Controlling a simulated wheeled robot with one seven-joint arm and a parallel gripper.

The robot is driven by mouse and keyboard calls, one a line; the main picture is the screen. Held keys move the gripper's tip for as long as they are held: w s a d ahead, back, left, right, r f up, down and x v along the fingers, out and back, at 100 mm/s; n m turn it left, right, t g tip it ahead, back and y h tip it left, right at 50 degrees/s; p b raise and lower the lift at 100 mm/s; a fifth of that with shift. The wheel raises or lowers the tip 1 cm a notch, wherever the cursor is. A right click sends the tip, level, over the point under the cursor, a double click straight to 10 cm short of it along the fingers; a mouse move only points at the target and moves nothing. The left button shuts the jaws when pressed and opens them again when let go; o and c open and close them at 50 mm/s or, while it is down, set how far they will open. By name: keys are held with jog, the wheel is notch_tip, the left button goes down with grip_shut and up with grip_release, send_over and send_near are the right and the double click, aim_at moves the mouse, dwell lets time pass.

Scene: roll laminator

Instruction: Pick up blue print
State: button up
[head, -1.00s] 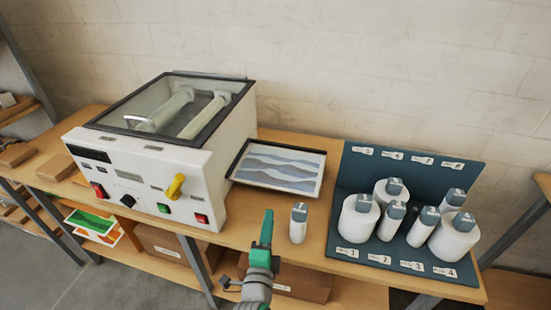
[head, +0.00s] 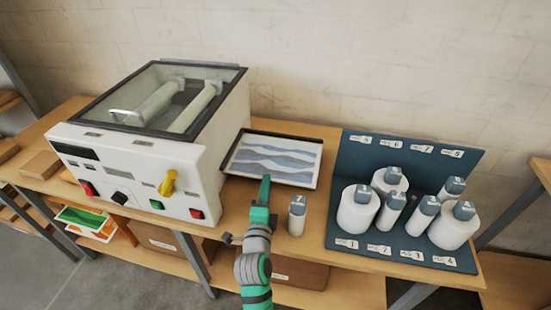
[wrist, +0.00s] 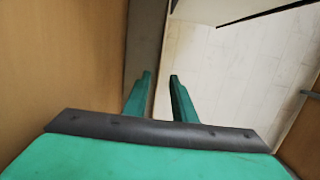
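The blue print (head: 276,157) is a flat sheet with wavy blue and white bands. It lies in a shallow dark-rimmed tray (head: 238,178) on the bench, just right of the laminator. My gripper (head: 265,179) is at the near edge of the tray, with its fingertips overlapping that edge in the head view. Contact with the print cannot be told. In the wrist view, the two green fingers (wrist: 160,76) stand apart with nothing seen between them. The print is not clearly seen there.
The white laminator (head: 150,150) with a clear lid and a yellow lever stands left of the tray. A small white bottle (head: 297,218) stands just right of my gripper. A blue numbered rack (head: 410,250) with several white rolls is farther right.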

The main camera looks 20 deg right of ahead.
jog(key=x, duration=0.4)
jog(key=shift+w+f, duration=0.1)
grip_shut()
notch_tip(320, 180, up, 28)
dwell(1.0)
